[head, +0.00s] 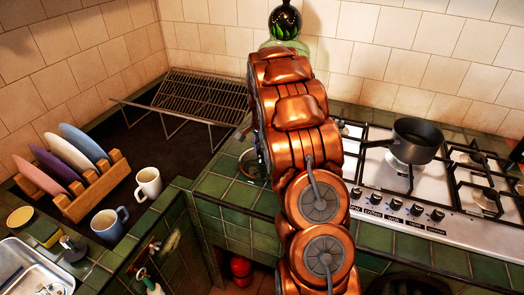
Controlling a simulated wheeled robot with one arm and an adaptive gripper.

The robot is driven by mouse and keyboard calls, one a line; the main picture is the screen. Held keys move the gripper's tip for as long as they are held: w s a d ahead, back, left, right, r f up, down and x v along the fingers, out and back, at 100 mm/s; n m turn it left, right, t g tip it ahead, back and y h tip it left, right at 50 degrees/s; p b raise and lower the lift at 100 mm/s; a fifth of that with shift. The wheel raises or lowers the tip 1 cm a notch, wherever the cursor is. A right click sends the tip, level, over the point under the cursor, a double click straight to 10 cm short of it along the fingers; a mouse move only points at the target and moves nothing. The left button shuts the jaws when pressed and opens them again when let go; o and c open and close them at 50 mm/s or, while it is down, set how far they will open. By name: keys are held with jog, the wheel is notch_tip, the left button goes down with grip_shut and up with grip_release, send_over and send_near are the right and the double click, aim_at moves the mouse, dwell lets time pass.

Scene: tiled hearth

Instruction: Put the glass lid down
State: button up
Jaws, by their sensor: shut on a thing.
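My copper-coloured arm reaches up the middle of the head view, and its far end hides my gripper, so I cannot see the fingers or what is between them. A round thing with a pale rim (248,165) shows just left of the arm, over the green tiled counter. The arm covers its right part. It may be the glass lid, but I cannot tell for sure, nor whether it rests on the tiles or is held.
A gas hob (370,180) with a dark saucepan (415,140) is at right. A wire rack (200,97) stands at the back left. A wooden plate rack (90,190), a white mug (148,184), a blue mug (108,224) and a metal sink (25,270) are at left.

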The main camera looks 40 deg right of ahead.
aim_at(262, 152)
jog(key=shift+f, duration=0.15)
jog(key=o, duration=1.1)
notch_tip(262, 152, up, 12)
jog(key=f+b, duration=0.1)
jog(key=b, duration=0.2)
jog(key=s+a+r+n, duration=0.3)
jog(key=s+a+r, duration=0.15)
jog(key=a, duration=0.35)
jog(key=s+a+f+n+g, duration=0.15)
jog(key=s+a+n, duration=0.75)
jog(key=s+a, duration=0.9)
jog(key=s+f+n, duration=0.1)
jog(key=s, duration=0.3)
jog(key=s+a+f+n, duration=0.1)
jog(key=s+f+n, duration=0.1)
jog(key=s, duration=0.3)
jog(key=s+a+f+n, duration=0.1)
jog(key=s, duration=0.4)
jog(key=shift+s+f+n, duration=0.25)
jog(key=shift+f+n, duration=0.05)
jog(key=shift+f, duration=0.1)
